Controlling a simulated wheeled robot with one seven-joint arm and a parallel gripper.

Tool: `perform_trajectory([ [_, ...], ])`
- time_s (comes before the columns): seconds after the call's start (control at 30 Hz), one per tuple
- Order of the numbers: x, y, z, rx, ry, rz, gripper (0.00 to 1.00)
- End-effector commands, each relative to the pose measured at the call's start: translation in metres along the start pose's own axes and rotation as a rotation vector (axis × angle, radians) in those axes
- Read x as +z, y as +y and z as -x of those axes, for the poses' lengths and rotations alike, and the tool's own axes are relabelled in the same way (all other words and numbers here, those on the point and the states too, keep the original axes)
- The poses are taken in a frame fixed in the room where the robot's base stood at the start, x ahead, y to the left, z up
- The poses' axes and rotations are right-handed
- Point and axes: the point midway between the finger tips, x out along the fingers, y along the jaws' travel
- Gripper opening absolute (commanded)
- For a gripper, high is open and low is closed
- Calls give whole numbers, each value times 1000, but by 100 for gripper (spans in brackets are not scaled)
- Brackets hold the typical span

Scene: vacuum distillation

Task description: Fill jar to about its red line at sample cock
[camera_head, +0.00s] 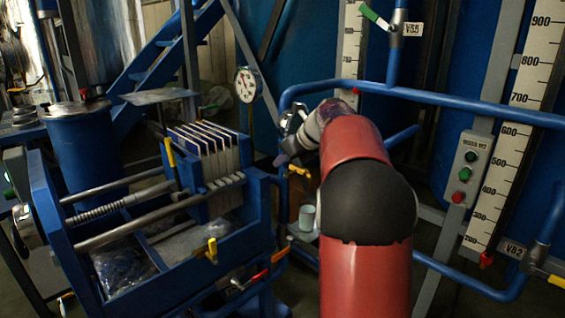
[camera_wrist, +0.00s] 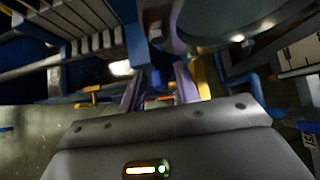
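A small pale jar (camera_head: 307,217) stands on a light ledge just left of my red arm in the head view. Its red line and fill level are too small to tell. A yellow-handled cock (camera_head: 300,171) sits above the jar, and I take it to be the sample cock. My gripper (camera_head: 281,160) is above and left of the jar, close to the cock and apart from the jar. I cannot pick out the jar in the wrist view.
A blue filter press (camera_head: 150,235) with white plates fills the left. Blue pipes (camera_head: 430,97) cross behind my arm. A panel with green and red buttons (camera_head: 466,166) and tall level scales (camera_head: 522,110) stand at the right. A round gauge (camera_head: 247,84) stands behind.

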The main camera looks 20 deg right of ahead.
Motion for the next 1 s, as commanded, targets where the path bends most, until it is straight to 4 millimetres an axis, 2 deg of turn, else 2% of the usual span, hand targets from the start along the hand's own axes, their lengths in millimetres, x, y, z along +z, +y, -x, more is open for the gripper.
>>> perform_trajectory([
  [0.1, 0, -1, 24, -3, -2, 0, 32],
  [0.33, 0, 0, 50, -2, -1, 0, 32],
  [1.0, 0, 0, 54, -1, 0, 0, 32],
])
